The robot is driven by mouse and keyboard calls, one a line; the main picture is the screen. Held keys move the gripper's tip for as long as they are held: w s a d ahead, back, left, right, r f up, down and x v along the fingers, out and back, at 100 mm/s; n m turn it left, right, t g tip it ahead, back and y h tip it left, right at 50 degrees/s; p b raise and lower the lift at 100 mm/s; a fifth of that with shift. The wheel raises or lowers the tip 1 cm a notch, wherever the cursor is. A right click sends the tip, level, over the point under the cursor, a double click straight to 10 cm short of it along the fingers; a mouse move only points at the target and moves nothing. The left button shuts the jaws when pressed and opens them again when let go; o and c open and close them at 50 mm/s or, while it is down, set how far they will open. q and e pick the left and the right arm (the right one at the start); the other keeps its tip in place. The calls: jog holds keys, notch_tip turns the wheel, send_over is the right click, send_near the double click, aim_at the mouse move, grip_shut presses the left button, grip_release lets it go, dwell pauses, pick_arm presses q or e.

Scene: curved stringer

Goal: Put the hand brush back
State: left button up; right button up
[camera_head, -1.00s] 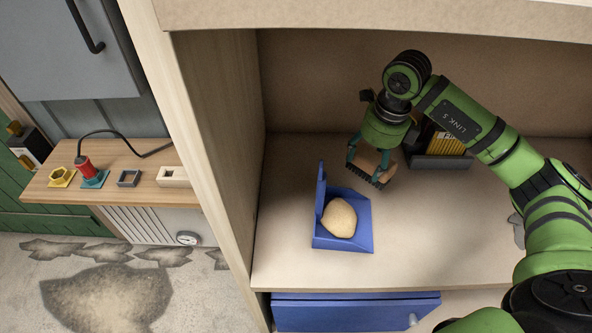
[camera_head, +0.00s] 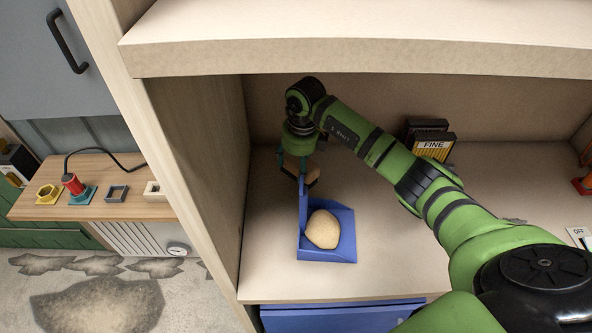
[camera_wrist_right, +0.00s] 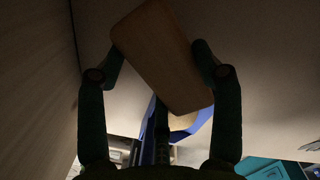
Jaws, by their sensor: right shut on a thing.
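The hand brush (camera_head: 300,173) has a wooden back and dark bristles. My right gripper (camera_head: 297,170) is shut on it, above and behind the blue dustpan on the shelf. In the right wrist view the brush's wooden back (camera_wrist_right: 165,55) sits between the two fingers of the gripper (camera_wrist_right: 160,65). The bristles are mostly hidden in the head view, and I cannot tell whether the brush touches the dustpan. The blue dustpan (camera_head: 342,246) lies on the shelf with a round tan lump (camera_head: 323,229) in it. My left gripper is not in view.
The shelf board (camera_head: 270,279) is clear in front and left of the dustpan. A wooden side wall (camera_head: 200,160) stands close left of my gripper. An upper shelf (camera_head: 350,55) overhangs. A box marked FINE (camera_head: 433,146) stands at the back.

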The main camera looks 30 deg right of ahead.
aim_at(296, 174)
notch_tip(296, 174, down, 3)
jog(key=shift+f+p, duration=0.1)
jog(key=shift+p, duration=0.65)
jog(key=shift+f, duration=0.4)
jog(key=shift+f, duration=0.15)
jog(key=o, duration=1.1)
